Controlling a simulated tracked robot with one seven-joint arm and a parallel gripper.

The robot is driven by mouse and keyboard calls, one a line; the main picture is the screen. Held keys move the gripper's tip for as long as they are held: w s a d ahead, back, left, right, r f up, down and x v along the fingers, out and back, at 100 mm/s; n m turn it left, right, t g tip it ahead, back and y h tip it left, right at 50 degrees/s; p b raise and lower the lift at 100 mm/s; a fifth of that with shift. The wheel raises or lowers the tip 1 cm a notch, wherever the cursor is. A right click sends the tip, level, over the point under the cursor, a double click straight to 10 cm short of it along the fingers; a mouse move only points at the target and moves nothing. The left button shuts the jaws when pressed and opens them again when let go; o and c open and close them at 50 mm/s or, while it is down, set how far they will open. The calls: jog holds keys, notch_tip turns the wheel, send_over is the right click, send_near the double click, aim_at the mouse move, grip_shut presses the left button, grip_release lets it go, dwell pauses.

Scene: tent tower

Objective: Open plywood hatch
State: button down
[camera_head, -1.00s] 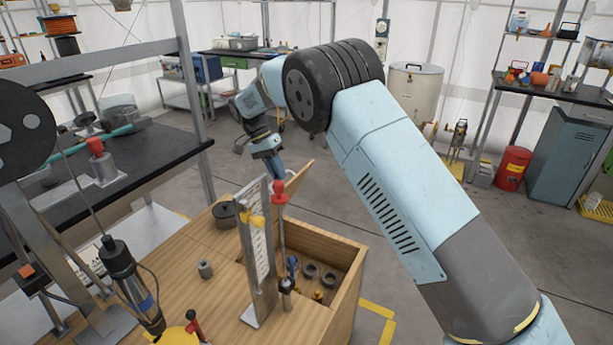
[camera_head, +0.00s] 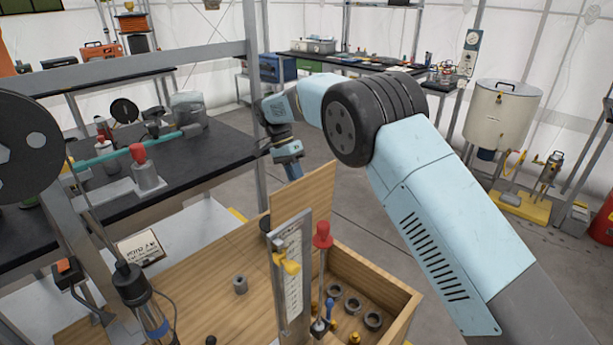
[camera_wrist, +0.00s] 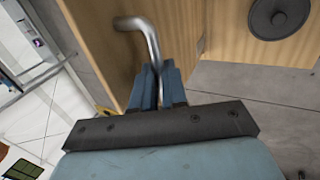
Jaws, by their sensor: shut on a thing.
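The plywood hatch (camera_head: 308,200) stands raised at the far side of the wooden box, its panel tilted up from the opening. It also shows in the wrist view (camera_wrist: 103,45), with a bent metal handle (camera_wrist: 148,32) on it. My gripper (camera_wrist: 158,85) is shut on this handle, whose lower part runs between the fingers. In the head view my wrist is just behind the hatch's upper edge, and the fingertips are hidden. The box (camera_head: 388,298) shows an open compartment with several dark rings (camera_head: 352,306) inside.
A metal gauge plate (camera_head: 293,275) and a red-knobbed rod (camera_head: 322,250) stand upright close to the hatch. A small grey cylinder (camera_head: 240,285) sits on the box top. A black workbench (camera_head: 195,165) with a metal post is at left. Floor beyond the box is clear.

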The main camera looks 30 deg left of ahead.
jog(key=shift+s+f, duration=0.2)
jog(key=shift+s, duration=0.1)
jog(key=c, duration=1.5)
grip_release()
jog(key=shift+c, duration=0.2)
jog(key=o, duration=0.4)
jog(key=shift+w+d+r, duration=0.15)
jog(key=shift+w, duration=0.15)
